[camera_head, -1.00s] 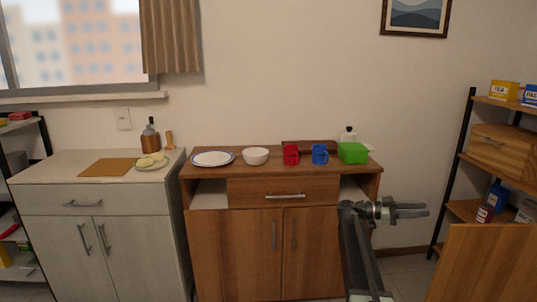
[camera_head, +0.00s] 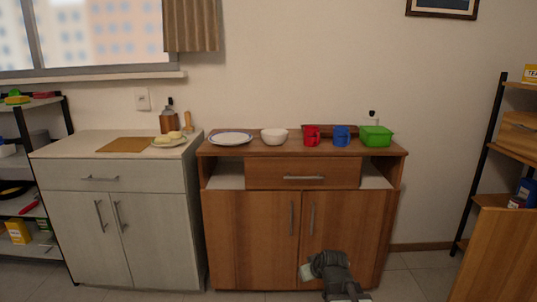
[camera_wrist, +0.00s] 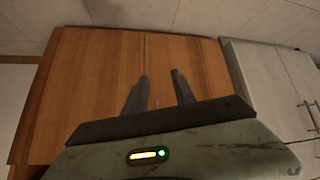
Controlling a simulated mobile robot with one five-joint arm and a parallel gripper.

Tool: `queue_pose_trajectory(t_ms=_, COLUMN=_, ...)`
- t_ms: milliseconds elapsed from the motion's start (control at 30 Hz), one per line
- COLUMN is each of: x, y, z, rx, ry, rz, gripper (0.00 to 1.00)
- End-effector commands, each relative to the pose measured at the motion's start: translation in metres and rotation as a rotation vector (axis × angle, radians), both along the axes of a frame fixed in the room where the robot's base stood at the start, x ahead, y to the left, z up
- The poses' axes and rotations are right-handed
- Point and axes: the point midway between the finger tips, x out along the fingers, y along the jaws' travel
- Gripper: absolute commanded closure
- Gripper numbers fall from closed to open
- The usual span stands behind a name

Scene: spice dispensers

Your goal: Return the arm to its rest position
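My arm (camera_head: 332,272) is folded low in the head view, in front of the brown wooden cabinet (camera_head: 250,235). The fingers cannot be made out there. In the wrist view my gripper (camera_wrist: 159,82) has its two dark fingers apart with nothing between them. They point towards the wooden cabinet doors (camera_wrist: 85,80), and no contact shows.
On the cabinet top stand a plate (camera_head: 231,138), a white bowl (camera_head: 274,135), a red mug (camera_head: 311,136), a blue mug (camera_head: 341,136) and a green box (camera_head: 376,136). A white cabinet (camera_head: 70,225) stands left; a shelf (camera_head: 487,150) stands right. Floor shows between cabinet and shelf.

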Motion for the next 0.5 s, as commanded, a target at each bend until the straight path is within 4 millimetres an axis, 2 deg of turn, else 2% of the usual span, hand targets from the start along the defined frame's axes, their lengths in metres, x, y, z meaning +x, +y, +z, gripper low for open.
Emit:
queue_pose_trajectory(t_ms=33, x=-0.027, y=-0.005, z=-0.014, rx=-0.008, ry=0.1, rz=-0.022, gripper=0.68)
queue_pose_trajectory(t_ms=133, x=-0.074, y=-0.016, z=-0.036, rx=-0.026, ry=0.298, rz=-0.088, gripper=0.68)
queue_pose_trajectory(t_ms=333, x=-0.156, y=-0.036, z=-0.055, rx=-0.053, ry=0.646, rz=-0.28, gripper=0.68)
queue_pose_trajectory(t_ms=367, x=-0.167, y=-0.036, z=-0.056, rx=-0.045, ry=0.697, rz=-0.318, gripper=0.68)
queue_pose_trajectory(t_ms=400, x=-0.17, y=-0.034, z=-0.048, rx=-0.026, ry=0.713, rz=-0.374, gripper=0.68)
queue_pose_trajectory(t_ms=433, x=-0.17, y=-0.033, z=-0.031, rx=-0.028, ry=0.709, rz=-0.366, gripper=0.68)
queue_pose_trajectory(t_ms=500, x=-0.169, y=-0.033, z=-0.011, rx=-0.028, ry=0.707, rz=-0.363, gripper=0.68)
